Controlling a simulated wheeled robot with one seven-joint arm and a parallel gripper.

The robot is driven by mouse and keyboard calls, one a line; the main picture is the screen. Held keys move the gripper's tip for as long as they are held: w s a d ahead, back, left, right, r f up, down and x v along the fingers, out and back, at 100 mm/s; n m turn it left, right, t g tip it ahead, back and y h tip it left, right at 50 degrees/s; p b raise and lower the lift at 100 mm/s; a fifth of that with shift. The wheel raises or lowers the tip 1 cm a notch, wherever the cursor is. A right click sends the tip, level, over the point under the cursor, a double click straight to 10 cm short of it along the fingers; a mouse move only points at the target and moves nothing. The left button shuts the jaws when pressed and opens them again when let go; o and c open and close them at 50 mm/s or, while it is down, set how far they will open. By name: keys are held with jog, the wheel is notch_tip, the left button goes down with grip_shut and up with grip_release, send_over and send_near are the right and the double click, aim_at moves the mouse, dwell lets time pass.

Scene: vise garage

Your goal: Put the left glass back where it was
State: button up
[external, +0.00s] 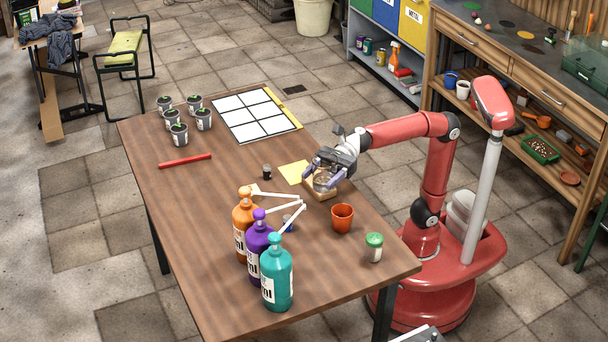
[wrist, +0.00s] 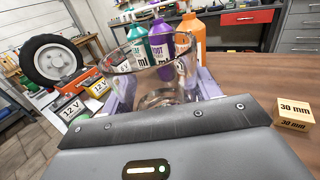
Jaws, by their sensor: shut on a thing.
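My gripper (external: 325,177) is over the middle right of the wooden table in the external view. It is shut on a clear glass (wrist: 150,72), which stands between the lavender fingers in the wrist view. The glass (external: 322,183) is partly covered by the fingers in the external view. A light wooden piece (external: 318,194) shows just under or beside it; I cannot tell whether the glass touches it. No second glass can be made out.
An orange cup (external: 342,217) and a green-lidded jar (external: 374,246) stand nearby. Teal (external: 277,272), purple (external: 259,247) and orange (external: 243,222) pump bottles stand at the front left. A "30 mm" block (wrist: 293,112) is at the wrist view's right.

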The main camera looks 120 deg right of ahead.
jog(key=w+d+r+m+t+h+p, duration=0.1)
jog(key=d+r+m+h+p, duration=0.3)
jog(key=d, duration=1.3)
jog(key=w+d+r+m+t+h+p, duration=0.15)
jog(key=d+r+h+p, duration=0.35)
jog(key=d, duration=1.3)
jog(key=shift+m, duration=0.25)
jog(key=f+b, duration=0.1)
jog(key=f, duration=0.5)
jog(key=f+b, duration=0.2)
jog(key=f, duration=0.5)
jog(key=s+f+b, duration=0.1)
jog(key=f, duration=0.6)
jog(key=shift+a+b, duration=0.2)
jog(key=shift+b, duration=0.2)
jog(key=shift+f, duration=0.1)
jog(key=shift+w+f+b, duration=0.1)
jog(key=shift+f+b, duration=0.05)
jog(key=shift+b, duration=0.15)
jog(key=o, duration=1.2)
jog(key=shift+o, duration=0.2)
jog(key=shift+r, duration=0.2)
